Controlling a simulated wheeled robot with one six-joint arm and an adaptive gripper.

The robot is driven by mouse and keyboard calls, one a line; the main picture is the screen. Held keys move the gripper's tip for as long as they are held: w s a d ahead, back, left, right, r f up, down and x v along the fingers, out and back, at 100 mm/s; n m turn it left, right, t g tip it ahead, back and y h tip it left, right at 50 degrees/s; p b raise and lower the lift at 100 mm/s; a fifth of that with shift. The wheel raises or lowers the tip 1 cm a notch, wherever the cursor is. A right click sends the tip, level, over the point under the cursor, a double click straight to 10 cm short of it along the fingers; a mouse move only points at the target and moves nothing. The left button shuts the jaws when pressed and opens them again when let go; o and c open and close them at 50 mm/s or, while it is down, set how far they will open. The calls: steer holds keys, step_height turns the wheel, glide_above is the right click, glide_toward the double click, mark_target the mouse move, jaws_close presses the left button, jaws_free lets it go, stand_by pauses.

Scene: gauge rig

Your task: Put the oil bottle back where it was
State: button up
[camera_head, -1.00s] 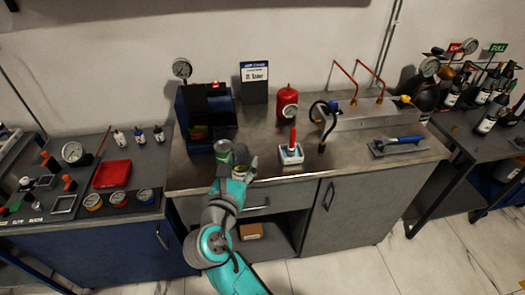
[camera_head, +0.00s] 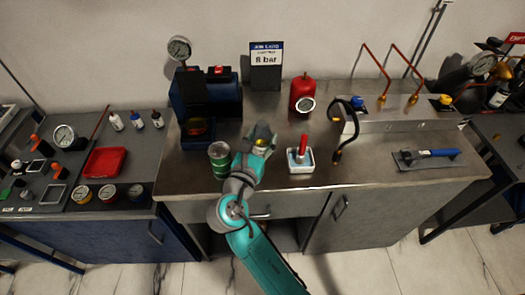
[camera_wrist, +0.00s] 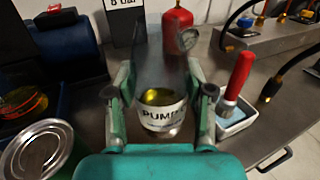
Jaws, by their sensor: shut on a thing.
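My gripper (camera_head: 260,138) is over the steel worktop (camera_head: 390,180), between a green can and a small white tray. In the wrist view its fingers (camera_wrist: 162,95) are shut on a clear vessel with yellow content and a white label reading "PUMP" (camera_wrist: 162,116). I take this for the oil bottle; it looks roughly upright. In the head view the fingers mostly hide it, with a little yellow showing (camera_head: 259,147). I cannot tell whether its base touches the worktop.
The green can (camera_head: 220,158) stands close left of the gripper. The white tray (camera_head: 300,166) with a red-handled tool (camera_head: 303,148) is at right. Behind are a dark blue machine (camera_head: 222,98), a sign (camera_head: 266,60) and a red canister (camera_head: 302,92). Small bottles (camera_head: 136,120) stand at left.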

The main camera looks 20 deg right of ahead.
mark_target(260, 153)
steer(key=shift+f, duration=2.55)
steer(key=shift+f, duration=0.15)
steer(key=o, duration=1.3)
steer(key=shift+c, duration=0.2)
steer(key=shift+s+a, duration=0.25)
steer(key=v, duration=1.1)
steer(key=shift+s+a, duration=0.2)
